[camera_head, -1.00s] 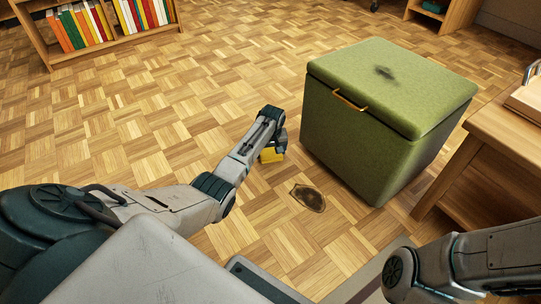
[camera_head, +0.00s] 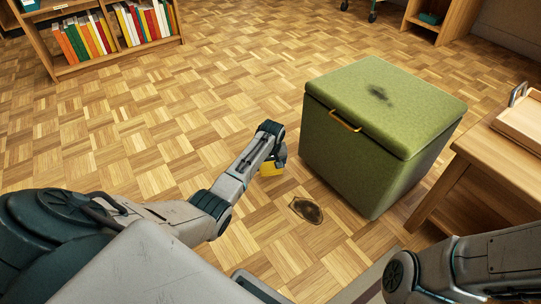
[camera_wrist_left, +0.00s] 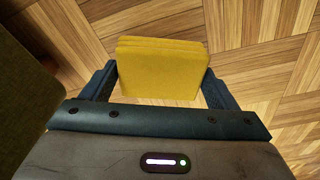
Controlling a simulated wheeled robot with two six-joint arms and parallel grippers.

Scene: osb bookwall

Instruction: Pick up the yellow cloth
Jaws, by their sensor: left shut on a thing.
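The yellow cloth (camera_wrist_left: 160,72) is folded in layers and sits between the two fingers of my left gripper (camera_wrist_left: 158,85) in the left wrist view. The gripper is shut on it. In the head view the cloth (camera_head: 270,169) shows as a small yellow patch below the end of my left arm, and the left gripper (camera_head: 277,158) is partly hidden by the wrist. The cloth is over the parquet floor, left of the green box; I cannot tell its exact height. My right arm shows at the lower right, but its gripper is out of view.
A green lidded box (camera_head: 362,165) with a dark smudge on top stands just right of the gripper. A dark stain (camera_head: 307,210) lies on the floor nearby. A wooden table (camera_head: 505,150) with a tray is at the right. A bookshelf (camera_head: 110,55) stands back left. Floor at left is clear.

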